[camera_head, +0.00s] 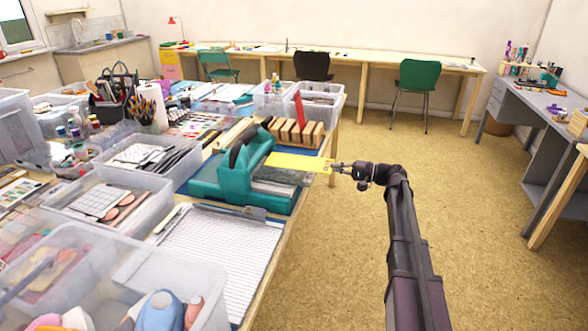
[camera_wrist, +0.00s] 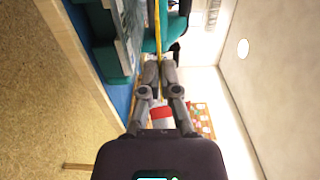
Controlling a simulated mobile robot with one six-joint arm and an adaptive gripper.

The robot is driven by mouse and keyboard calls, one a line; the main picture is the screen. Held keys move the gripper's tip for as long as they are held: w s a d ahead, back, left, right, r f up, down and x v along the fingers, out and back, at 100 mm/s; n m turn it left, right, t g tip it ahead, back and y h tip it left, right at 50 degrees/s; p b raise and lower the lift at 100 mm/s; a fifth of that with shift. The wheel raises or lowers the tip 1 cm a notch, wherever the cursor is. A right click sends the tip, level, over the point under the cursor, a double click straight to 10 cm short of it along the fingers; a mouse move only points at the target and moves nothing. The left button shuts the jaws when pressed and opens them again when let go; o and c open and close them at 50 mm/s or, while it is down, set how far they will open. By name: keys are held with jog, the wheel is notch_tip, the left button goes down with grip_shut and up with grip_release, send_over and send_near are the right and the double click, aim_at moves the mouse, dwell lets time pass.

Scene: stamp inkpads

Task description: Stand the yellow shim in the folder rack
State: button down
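The yellow shim (camera_head: 300,162) is a thin flat strip. It lies level, reaching left from my gripper (camera_head: 335,168) over the teal machine on the table. My gripper is shut on its right end, just off the table's right edge. In the wrist view the shim (camera_wrist: 157,28) shows edge-on, pinched between the two fingertips (camera_wrist: 160,66). The folder rack (camera_head: 297,133) is a wooden block with several upright slots, standing behind the shim near the table edge. A red upright piece (camera_head: 299,108) stands in it.
The teal machine (camera_head: 226,181) with a raised dark handle stands under and left of the shim. A clear bin (camera_head: 325,96) stands behind the rack. Other clear bins (camera_head: 140,205) and a white ridged sheet (camera_head: 215,250) crowd the table. The floor to the right is open.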

jog(key=shift+s+d+r+p, duration=0.15)
jog(key=shift+d+r+p, duration=0.25)
jog(key=shift+r+p, duration=0.2)
jog(key=shift+s+d+r+p, duration=0.1)
jog(key=shift+d+r+p, duration=0.35)
jog(key=shift+r, duration=0.2)
jog(key=r+p+v, duration=0.2)
jog(key=v, duration=1.5)
jog(key=shift+r, duration=0.3)
jog(key=shift+a+r+p, duration=0.1)
jog(key=shift+r+p, duration=0.15)
jog(key=shift+p, duration=0.45)
